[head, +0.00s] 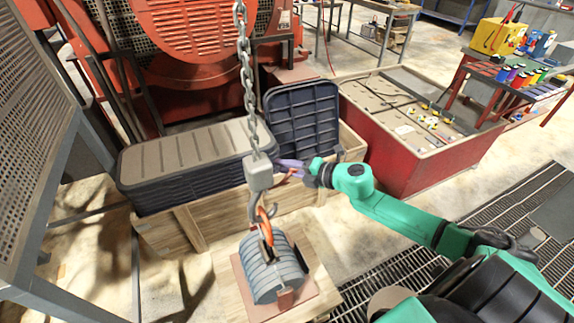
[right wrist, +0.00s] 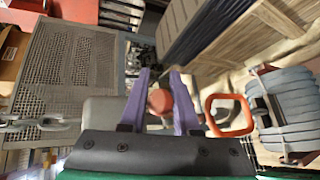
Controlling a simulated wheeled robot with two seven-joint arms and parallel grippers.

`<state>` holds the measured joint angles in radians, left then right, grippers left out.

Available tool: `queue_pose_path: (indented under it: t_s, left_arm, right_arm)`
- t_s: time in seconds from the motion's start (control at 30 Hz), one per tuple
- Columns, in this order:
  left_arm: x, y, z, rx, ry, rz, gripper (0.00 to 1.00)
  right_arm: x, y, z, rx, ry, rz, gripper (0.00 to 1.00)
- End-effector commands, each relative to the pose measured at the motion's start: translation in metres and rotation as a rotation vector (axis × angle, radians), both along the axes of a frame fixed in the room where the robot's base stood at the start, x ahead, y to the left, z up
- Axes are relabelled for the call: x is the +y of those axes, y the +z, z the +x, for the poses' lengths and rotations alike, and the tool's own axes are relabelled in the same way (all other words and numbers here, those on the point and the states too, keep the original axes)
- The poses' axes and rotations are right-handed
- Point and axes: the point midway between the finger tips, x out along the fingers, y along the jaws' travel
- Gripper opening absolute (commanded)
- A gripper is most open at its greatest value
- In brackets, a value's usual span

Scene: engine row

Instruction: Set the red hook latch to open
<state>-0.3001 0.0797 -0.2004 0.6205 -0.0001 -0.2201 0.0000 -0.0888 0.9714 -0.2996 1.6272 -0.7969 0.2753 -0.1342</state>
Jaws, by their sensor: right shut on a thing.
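The grey hook block (head: 258,175) hangs on a chain, with its hook (head: 254,208) below. The red latch (head: 289,174) is at the block's right side, partly covered by my gripper. In the right wrist view the latch (right wrist: 160,102) is a rounded red piece between the purple fingers. My right gripper (head: 284,164) is shut on it, reaching in from the right; its fingers also show in the wrist view (right wrist: 160,75). An orange ring (head: 265,222) rises from the ribbed grey weight (head: 268,275) to the hook. My left gripper is not in view.
The chain (head: 245,75) hangs just above the block. Dark ribbed lids (head: 302,118) and a wooden crate (head: 190,228) stand behind. A red-sided bench (head: 425,160) is at the back right. A grey perforated panel (head: 35,130) stands at the left.

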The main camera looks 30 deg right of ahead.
Motion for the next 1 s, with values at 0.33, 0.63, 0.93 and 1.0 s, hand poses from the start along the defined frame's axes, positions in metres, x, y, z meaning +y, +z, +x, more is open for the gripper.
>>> queue_pose_path:
  t_s: [0.33,0.63,0.93,1.0]
  left_arm:
    - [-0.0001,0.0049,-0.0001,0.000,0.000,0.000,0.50]
    - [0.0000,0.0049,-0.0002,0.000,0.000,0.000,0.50]
    - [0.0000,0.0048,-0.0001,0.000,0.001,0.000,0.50]
    - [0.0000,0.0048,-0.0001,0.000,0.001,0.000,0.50]
  right_arm:
    - [0.0036,0.0071,0.0006,-0.004,0.003,0.007,0.00]
    - [0.0041,0.0073,0.0005,-0.004,0.004,0.009,0.00]
    - [0.0037,0.0064,0.0004,-0.003,0.003,0.008,0.43]
    - [0.0035,0.0060,0.0002,-0.003,0.003,0.006,0.43]
